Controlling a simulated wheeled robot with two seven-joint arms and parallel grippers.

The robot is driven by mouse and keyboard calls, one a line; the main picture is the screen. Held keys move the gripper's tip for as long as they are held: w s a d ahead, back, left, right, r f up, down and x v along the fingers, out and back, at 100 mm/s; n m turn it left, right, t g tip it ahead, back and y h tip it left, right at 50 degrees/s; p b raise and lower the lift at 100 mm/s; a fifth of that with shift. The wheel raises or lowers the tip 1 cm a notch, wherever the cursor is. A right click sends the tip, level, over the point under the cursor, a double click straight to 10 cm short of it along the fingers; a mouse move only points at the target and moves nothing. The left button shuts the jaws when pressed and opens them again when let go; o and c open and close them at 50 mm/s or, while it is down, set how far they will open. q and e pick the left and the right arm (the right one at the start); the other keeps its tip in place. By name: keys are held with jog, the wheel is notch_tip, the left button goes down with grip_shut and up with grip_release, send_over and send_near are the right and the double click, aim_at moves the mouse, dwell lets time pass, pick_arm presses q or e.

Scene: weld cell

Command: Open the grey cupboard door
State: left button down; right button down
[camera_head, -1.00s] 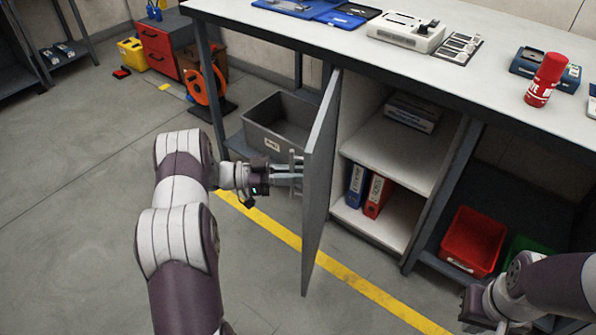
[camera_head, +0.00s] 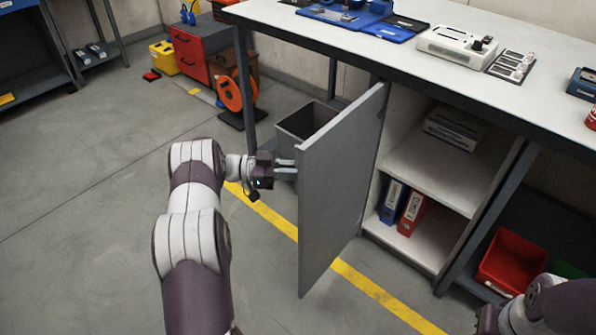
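The grey cupboard door (camera_head: 340,190) stands wide open, swung out from the left side of the cupboard under the workbench. Its inner face is toward me. My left gripper (camera_head: 285,169) is at the door's outer side, close to its free edge. The door hides its fingertips and the handle, so I cannot see whether the fingers are closed on it. The open cupboard (camera_head: 435,175) shows a white shelf, with blue and red binders on its floor. My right gripper (camera_head: 487,322) is at the bottom right edge, apart from the door, and its fingers are not clear.
The workbench top (camera_head: 400,48) carries tools and trays. A grey bin (camera_head: 305,120) stands behind the door on the left. A red bin (camera_head: 510,262) sits right of the cupboard. A yellow line (camera_head: 365,283) crosses the floor under the door. The floor at left is clear.

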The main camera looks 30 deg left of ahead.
pick_arm(q)
jog(key=shift+f, duration=0.1)
jog(key=c, duration=1.3)
grip_release()
jog(key=shift+c, duration=0.2)
jog(key=v, duration=1.3)
jog(key=shift+p, duration=0.45)
jog(key=shift+d, duration=0.1)
